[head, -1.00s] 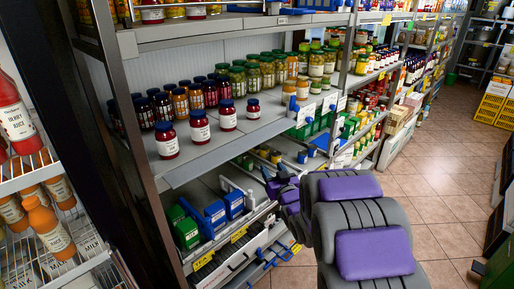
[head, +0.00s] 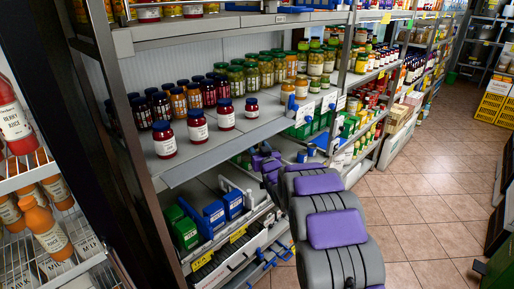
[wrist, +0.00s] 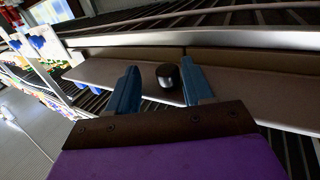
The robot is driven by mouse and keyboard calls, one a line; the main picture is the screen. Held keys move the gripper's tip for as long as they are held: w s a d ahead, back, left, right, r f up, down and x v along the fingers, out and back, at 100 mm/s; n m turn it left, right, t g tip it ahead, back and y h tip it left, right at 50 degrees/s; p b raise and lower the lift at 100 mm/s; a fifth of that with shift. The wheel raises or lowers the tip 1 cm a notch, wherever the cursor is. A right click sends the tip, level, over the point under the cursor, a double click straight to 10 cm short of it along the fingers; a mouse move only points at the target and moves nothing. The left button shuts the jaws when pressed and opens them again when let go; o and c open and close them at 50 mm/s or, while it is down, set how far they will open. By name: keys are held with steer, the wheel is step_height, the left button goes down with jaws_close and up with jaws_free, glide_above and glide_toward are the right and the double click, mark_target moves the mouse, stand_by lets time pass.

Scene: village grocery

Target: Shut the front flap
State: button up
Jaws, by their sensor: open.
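In the wrist view a long grey-brown flap (wrist: 110,73) stretches across the picture beneath a pale metal rail. A small dark round knob (wrist: 168,75) stands out from it. My gripper (wrist: 162,85) is open, its two blue fingers apart, with the knob showing in the gap between them. I cannot tell whether the fingers touch the knob or the flap. In the head view my arm reaches to the lower part of the jar shelf, and its own links hide the fingertips. I cannot pick out the knob there.
The jar shelf (head: 205,150) holds several jars near its front edge, above and left of my arm. Blue boxes (head: 213,213) and green boxes (head: 186,233) stand on the lower shelf. A bottle rack (head: 50,275) is at the left. The tiled floor (head: 420,220) at right is clear.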

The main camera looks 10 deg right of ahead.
steer(key=shift+w+a, duration=0.8)
steer(key=shift+a, duration=0.05)
steer(key=shift+d, duration=0.3)
steer(key=shift+c, duration=0.2)
steer(key=shift+d, duration=0.15)
steer(key=shift+c, duration=0.7)
jaws_close()
